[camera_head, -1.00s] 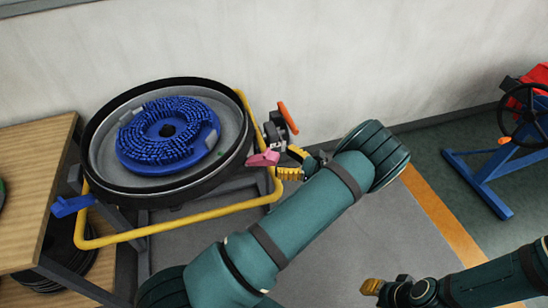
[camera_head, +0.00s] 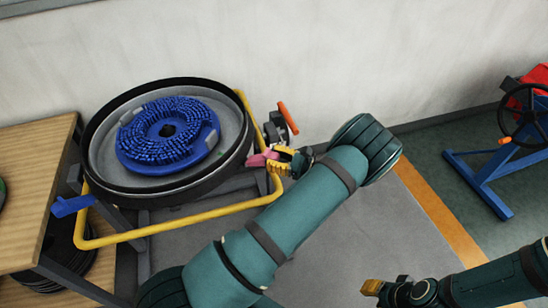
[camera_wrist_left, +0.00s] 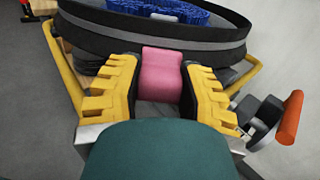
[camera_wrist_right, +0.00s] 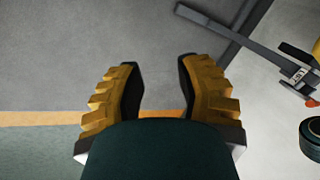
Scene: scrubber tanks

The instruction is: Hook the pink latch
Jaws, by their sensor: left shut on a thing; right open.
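The pink latch (camera_head: 261,159) sticks out from the right side of the round black-rimmed tank (camera_head: 108,192). My left gripper (camera_head: 276,160) is at the latch. In the left wrist view the pink latch (camera_wrist_left: 161,74) sits between the two yellow fingers (camera_wrist_left: 160,88), which are shut on it. The latch's far end, where it meets the tank, is partly hidden. My right gripper (camera_head: 371,287) is low at the right in the head view, away from the tank. In the right wrist view its fingers (camera_wrist_right: 160,75) are apart with only floor between them.
A yellow tube frame (camera_head: 170,228) surrounds the tank. A blue latch (camera_head: 72,206) is on its left side. A dark fitting with an orange handle (camera_head: 288,117) stands just behind my left gripper. A wooden shelf (camera_head: 28,190) is at the left. A blue stand (camera_head: 480,178) is far right.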

